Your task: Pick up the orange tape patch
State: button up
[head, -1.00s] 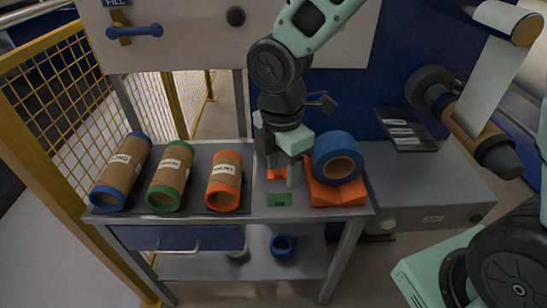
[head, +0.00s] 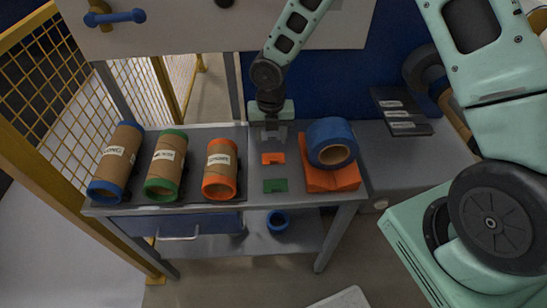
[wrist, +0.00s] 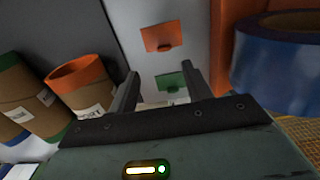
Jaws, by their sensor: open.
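The orange tape patch (head: 273,158) lies flat on the grey table top, just behind the green tape patch (head: 275,185). My gripper (head: 271,141) is open and empty, just behind the orange patch in the head view. In the wrist view my open fingers (wrist: 160,74) show with the orange patch (wrist: 163,37) beyond their tips and the green patch (wrist: 171,82) seen between them. The orange patch is in full view and I see no contact with it. The fingers' height above the table is hard to tell.
A blue tape roll (head: 332,143) rests on an orange cradle (head: 331,179) right of the patches. Three cardboard rollers with blue (head: 117,161), green (head: 166,165) and orange (head: 220,170) ends lie on a dark mat to the left. A yellow mesh fence (head: 70,95) stands further left.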

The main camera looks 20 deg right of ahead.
aim_at(274, 159)
notch_tip(274, 159, down, 3)
jog(key=shift+f, duration=0.15)
jog(key=shift+s+d+f+p, duration=0.15)
jog(key=shift+f+p, duration=0.3)
jog(key=shift+f, duration=0.95)
jog(key=shift+s+d+f+p, duration=0.15)
jog(key=shift+f+p, duration=0.3)
jog(key=shift+f, duration=0.9)
jog(key=shift+w, duration=0.1)
jog(key=c, duration=0.9)
